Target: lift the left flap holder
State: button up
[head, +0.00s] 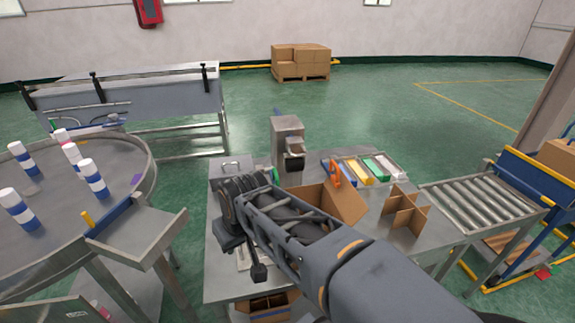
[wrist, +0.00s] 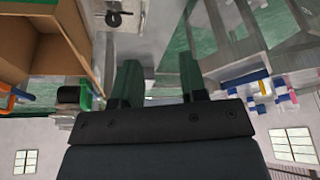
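An open cardboard box (head: 335,203) stands on the steel table, partly hidden behind my arm. An orange clip-like holder (head: 335,174) sits upright at its far edge. A small green piece (head: 275,175) shows at the box's left, mostly hidden by my arm; it looks like the left holder. In the wrist view the box (wrist: 35,45) is at upper left, with the green holder (wrist: 91,95) by its edge and the orange one (wrist: 12,97) farther left. My gripper (wrist: 158,75) is open, fingers apart with nothing between them, to the right of the green holder and apart from it.
A grey machine (head: 288,135) stands behind the box. Coloured bins (head: 365,168) and a cardboard divider (head: 405,210) are to its right, then a roller conveyor (head: 480,200). A round table (head: 135,175) with several blue-and-white cans is at left.

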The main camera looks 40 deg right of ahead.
jog(key=w+d+r+m, duration=0.3)
jog(key=w+d+r, duration=0.35)
jog(key=d, duration=0.35)
jog(key=m+t, duration=0.1)
jog(key=m, duration=0.1)
send_near(276, 173)
jog(key=x, duration=0.8)
jog(key=shift+w+f, duration=0.15)
jog(key=shift+f, duration=0.05)
jog(key=shift+c, duration=0.4)
jog(key=shift+d, duration=0.1)
grip_shut()
